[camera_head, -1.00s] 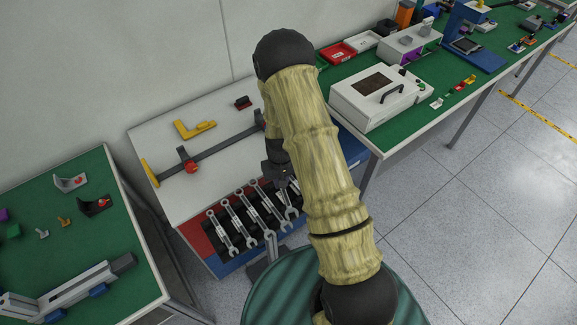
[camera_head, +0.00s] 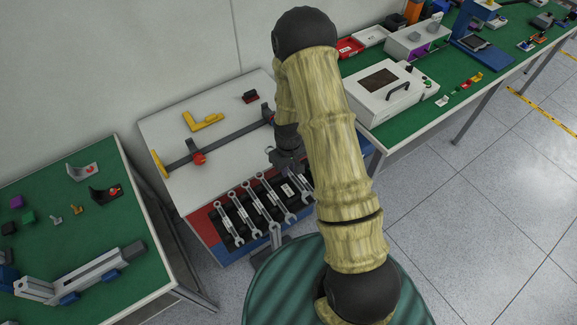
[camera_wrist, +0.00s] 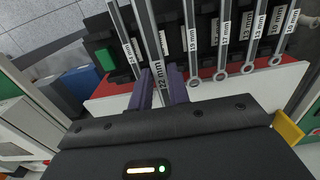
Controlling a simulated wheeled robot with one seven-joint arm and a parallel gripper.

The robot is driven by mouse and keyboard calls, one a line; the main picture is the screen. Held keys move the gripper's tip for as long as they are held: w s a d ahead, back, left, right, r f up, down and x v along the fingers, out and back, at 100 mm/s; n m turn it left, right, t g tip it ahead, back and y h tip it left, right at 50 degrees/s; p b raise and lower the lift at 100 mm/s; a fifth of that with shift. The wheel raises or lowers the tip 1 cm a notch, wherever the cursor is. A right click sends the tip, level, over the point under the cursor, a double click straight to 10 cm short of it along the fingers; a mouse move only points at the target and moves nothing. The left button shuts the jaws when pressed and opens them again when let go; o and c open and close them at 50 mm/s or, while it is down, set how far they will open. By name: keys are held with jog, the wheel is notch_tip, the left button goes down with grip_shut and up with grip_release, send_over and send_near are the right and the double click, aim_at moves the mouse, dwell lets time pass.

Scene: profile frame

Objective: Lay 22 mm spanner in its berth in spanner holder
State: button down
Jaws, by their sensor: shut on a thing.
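The 22 mm spanner (camera_wrist: 153,45) is a long grey metal bar with its label between the two purple-grey fingers of my gripper (camera_wrist: 161,88) in the wrist view. My gripper is shut on it. The spanner extends away over the black spanner holder (camera_wrist: 205,68); I cannot tell whether it touches the holder. It lies between the spanners labelled 24 mm and 19 mm. In the head view my gripper (camera_head: 287,160) is at the back right of the holder (camera_head: 232,227), with the held spanner partly hidden by my arm.
Several other spanners (camera_head: 257,207) lie side by side in the holder, close to the held one. A white board with a clamp (camera_head: 198,158) and a yellow square (camera_head: 203,121) lies behind. Green benches stand left (camera_head: 130,285) and right (camera_head: 400,122).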

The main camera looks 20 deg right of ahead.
jog(key=shift+f, duration=0.1)
jog(key=b, duration=0.5)
send_over(289, 192)
jog(key=shift+a+f, duration=0.1)
jog(key=shift+f, duration=3.2)
jog(key=shift+s+f+b, duration=0.1)
jog(key=shift+f+b, duration=1.35)
jog(key=shift+f, duration=0.05)
dwell(1.9)
jog(key=c, duration=1.3)
grip_release()
jog(key=shift+o, duration=0.2)
